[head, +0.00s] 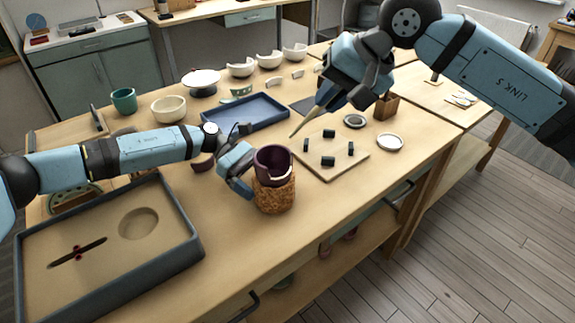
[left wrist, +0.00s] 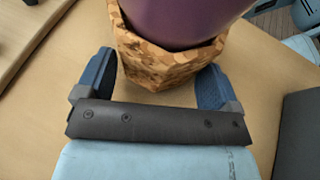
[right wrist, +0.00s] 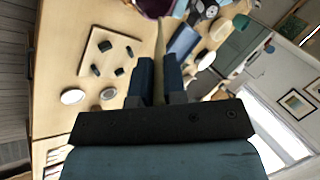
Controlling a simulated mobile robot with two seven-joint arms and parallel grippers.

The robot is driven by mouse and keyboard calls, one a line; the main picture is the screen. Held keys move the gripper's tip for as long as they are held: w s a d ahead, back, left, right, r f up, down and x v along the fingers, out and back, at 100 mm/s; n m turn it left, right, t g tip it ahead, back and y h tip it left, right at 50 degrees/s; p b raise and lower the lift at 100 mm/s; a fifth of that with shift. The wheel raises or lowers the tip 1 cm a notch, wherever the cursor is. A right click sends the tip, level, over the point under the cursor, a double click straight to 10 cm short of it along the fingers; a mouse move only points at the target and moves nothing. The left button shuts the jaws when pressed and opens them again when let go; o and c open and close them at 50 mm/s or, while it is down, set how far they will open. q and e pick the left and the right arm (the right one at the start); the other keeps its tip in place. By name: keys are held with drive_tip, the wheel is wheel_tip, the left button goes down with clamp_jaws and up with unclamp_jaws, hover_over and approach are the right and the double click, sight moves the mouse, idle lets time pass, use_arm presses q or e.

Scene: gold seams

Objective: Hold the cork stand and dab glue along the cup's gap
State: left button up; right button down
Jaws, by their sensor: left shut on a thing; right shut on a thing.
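The cork stand (head: 274,192) stands on the table with the dark purple cup (head: 271,160) upright in it. The cup has a gap in its wall with a pale edge at the front right. My left gripper (head: 250,178) is shut on the cork stand from the left; its blue fingers (left wrist: 152,88) flank the cork in the left wrist view. My right gripper (head: 331,98) is shut on a pale pointed glue applicator (head: 311,117). Its tip points down and left, above and right of the cup, apart from it. In the right wrist view the applicator (right wrist: 159,45) extends from between the fingers.
A pale board (head: 347,166) with several dark sherds lies right of the cup. A blue tray (head: 247,116) and white bowls (head: 242,68) are behind. A sand-filled tray (head: 178,262) is at front left. Small dishes (head: 390,142) lie at the right.

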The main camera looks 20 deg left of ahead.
use_arm(q)
drive_tip(key=o, duration=0.7)
drive_tip(key=shift+a, duration=0.1)
